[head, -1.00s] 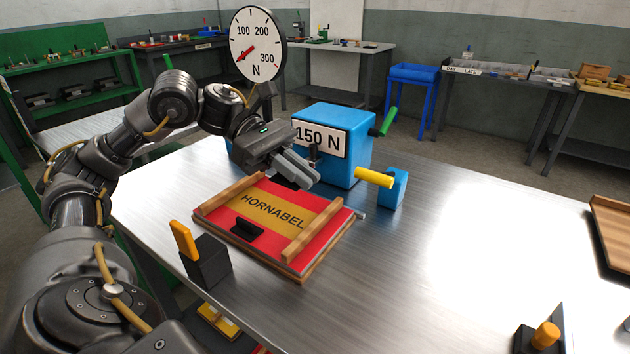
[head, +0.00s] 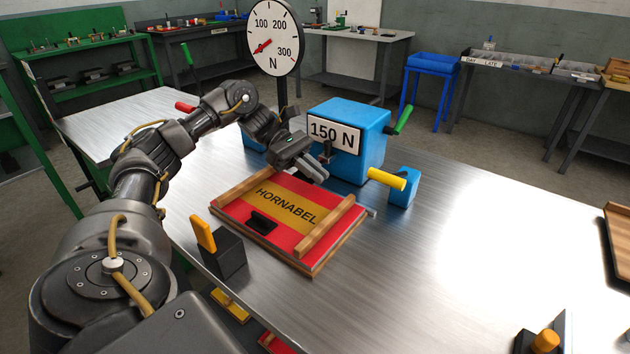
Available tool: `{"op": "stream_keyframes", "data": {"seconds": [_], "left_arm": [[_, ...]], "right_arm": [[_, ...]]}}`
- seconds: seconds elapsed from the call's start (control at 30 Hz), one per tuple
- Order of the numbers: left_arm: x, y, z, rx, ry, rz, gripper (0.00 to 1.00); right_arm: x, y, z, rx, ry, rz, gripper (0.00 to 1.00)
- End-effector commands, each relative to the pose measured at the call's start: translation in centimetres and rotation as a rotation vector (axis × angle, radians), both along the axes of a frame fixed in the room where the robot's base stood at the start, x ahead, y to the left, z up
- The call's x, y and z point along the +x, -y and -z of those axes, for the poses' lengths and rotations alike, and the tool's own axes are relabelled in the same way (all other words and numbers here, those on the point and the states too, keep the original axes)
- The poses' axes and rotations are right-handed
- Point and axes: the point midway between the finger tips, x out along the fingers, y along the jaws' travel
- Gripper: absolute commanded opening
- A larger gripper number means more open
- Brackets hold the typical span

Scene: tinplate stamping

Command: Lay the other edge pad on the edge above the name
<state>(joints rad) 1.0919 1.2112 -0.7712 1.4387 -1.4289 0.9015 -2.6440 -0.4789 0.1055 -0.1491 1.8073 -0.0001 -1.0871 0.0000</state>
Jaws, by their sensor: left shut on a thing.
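The sign plate (head: 292,188) lies on the metal bench, red with a yellow band and the name HORNABEL (head: 286,206). One black edge pad (head: 262,223) lies on the red strip below the name. My left gripper (head: 314,172) hangs at the far edge of the plate, above the name and towards its right end. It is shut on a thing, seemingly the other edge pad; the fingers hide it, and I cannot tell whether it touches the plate. My right gripper is not in view.
Wooden rails (head: 325,228) flank the plate. Close behind my gripper stands a blue 150 N press (head: 373,147) with a round dial (head: 274,38). A blue block with a yellow handle (head: 388,180) is to the right. A black block with an orange tab (head: 223,252) stands front left.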

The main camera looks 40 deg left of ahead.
Motion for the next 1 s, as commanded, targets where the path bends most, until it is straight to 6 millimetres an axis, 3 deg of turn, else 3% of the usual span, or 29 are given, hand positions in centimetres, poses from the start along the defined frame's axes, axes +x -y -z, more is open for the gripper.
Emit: {"op": "stream_keyframes", "data": {"seconds": [0.27, 0.53, 0.93, 0.97, 1.0], "left_arm": [[0.4, -0.4, 0.7, 0.0, 0.0, 0.0, 0.0], [0.5, -0.5, 3.9, 0.001, 0.0, 0.001, 0.0], [0.5, -0.5, 4.2, 0.001, 0.002, 0.001, 0.0], [0.5, -0.5, 4.1, 0.001, 0.002, 0.001, 0.12], [0.5, -0.5, 4.1, 0.001, 0.002, 0.001, 0.17]], "right_arm": [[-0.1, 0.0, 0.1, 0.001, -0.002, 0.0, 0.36], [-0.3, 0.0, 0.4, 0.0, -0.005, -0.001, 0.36], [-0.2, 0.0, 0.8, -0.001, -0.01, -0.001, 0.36], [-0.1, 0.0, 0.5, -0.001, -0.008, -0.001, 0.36], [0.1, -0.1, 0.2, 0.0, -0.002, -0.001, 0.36]]}}
